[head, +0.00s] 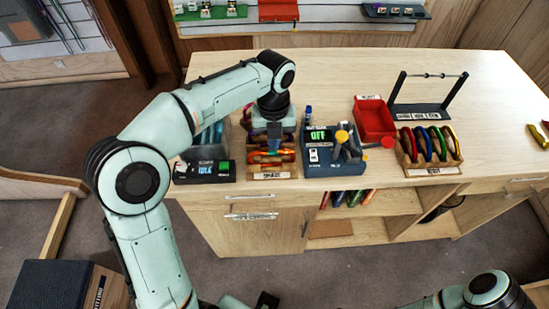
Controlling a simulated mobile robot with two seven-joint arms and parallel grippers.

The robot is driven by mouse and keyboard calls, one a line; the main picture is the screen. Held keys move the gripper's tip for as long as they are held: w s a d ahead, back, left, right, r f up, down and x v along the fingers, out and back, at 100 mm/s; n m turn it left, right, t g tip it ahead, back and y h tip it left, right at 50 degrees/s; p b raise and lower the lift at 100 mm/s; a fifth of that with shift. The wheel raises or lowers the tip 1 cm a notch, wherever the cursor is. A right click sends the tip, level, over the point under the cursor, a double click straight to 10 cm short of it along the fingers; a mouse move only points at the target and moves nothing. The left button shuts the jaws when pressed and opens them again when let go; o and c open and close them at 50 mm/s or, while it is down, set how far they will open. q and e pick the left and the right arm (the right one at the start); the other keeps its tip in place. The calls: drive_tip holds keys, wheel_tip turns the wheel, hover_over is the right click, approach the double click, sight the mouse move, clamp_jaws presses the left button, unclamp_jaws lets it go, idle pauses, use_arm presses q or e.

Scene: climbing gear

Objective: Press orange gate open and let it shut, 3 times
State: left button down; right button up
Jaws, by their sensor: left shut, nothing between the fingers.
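My left gripper (274,140) points straight down at the wooden rack (271,172) near the front edge of the counter, and its fingers are shut with nothing between them. The rack holds several coloured carabiners in a row. An orange one (285,153) lies at the fingertips. My gripper hides part of it, so I cannot tell whether its gate is touched, pressed in or shut. My right arm shows only in part at the bottom right, and its gripper is out of view.
Left of the rack stands a dark box with a lit display (205,171). Right of it stands a blue device (320,160) with a green display and knobs. Farther right are a red bin (374,120), a black bar stand (425,110) and another carabiner rack (432,170). The back of the counter is clear.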

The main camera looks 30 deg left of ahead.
use_arm(q)
drive_tip(key=shift+f+b, duration=0.45)
drive_tip(key=shift+f, duration=0.8)
drive_tip(key=shift+r+p, duration=2.1)
drive_tip(key=shift+r, duration=0.95)
drive_tip(key=shift+w+r+p, duration=0.1)
drive_tip(key=shift+r+p, duration=0.3)
drive_tip(key=shift+r, duration=0.25)
drive_tip(key=shift+f, duration=0.1)
use_arm(e)
drive_tip(key=w+r, duration=0.3)
drive_tip(key=r, duration=0.2)
drive_tip(key=shift+w, duration=0.4)
drive_tip(key=shift+s, duration=0.15)
